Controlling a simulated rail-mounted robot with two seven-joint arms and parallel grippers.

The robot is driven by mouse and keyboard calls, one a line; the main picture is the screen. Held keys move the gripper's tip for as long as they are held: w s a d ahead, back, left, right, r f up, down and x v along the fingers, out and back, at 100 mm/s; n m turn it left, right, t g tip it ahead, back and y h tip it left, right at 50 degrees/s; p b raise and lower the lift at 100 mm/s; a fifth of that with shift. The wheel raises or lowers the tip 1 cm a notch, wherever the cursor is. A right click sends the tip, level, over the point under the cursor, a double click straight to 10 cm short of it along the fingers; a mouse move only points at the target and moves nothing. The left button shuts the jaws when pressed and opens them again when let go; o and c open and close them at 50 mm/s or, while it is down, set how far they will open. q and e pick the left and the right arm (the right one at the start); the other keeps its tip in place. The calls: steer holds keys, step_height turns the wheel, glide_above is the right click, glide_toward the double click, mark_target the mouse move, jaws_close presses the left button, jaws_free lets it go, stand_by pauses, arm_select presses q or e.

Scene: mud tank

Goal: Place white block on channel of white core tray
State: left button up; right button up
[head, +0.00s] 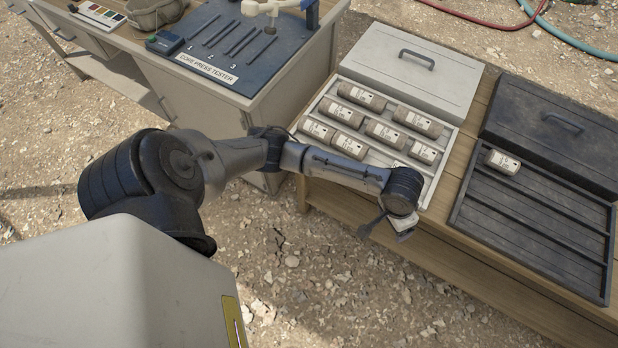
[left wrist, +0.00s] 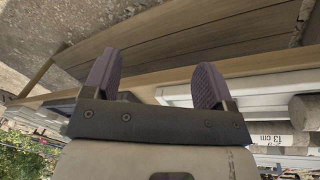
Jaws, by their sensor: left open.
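The white core tray (head: 447,160) lies on a wooden table with its white lid (head: 412,62) behind it. Several grey-brown labelled cores lie in its channels. A small pale piece (head: 399,164) shows among the front cores; I cannot tell if it is the white block. My left gripper (head: 386,228) hangs just off the table's front edge, before the tray, fingers spread. In the left wrist view the fingers (left wrist: 158,85) are wide apart with nothing between them. The white tray's side (left wrist: 270,88) and a core end (left wrist: 304,112) show to the right. My right gripper is not in view.
A black tray (head: 535,225) with one core (head: 502,161) and a black lid (head: 555,130) stands at right on the wooden table (head: 470,250). A bench with a dark core press tester (head: 235,45) stands behind left. Gravelly ground lies in front.

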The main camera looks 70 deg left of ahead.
arm_select(q)
steer(key=s+d+f+m+t+h, duration=0.15)
steer(key=s+d, duration=0.25)
steer(key=s, duration=0.5)
steer(key=s+a+m+y, duration=0.1)
steer(key=s+a+y, duration=0.2)
steer(key=s+a, duration=0.4)
steer(key=s+t, duration=0.1)
steer(key=s, duration=0.5)
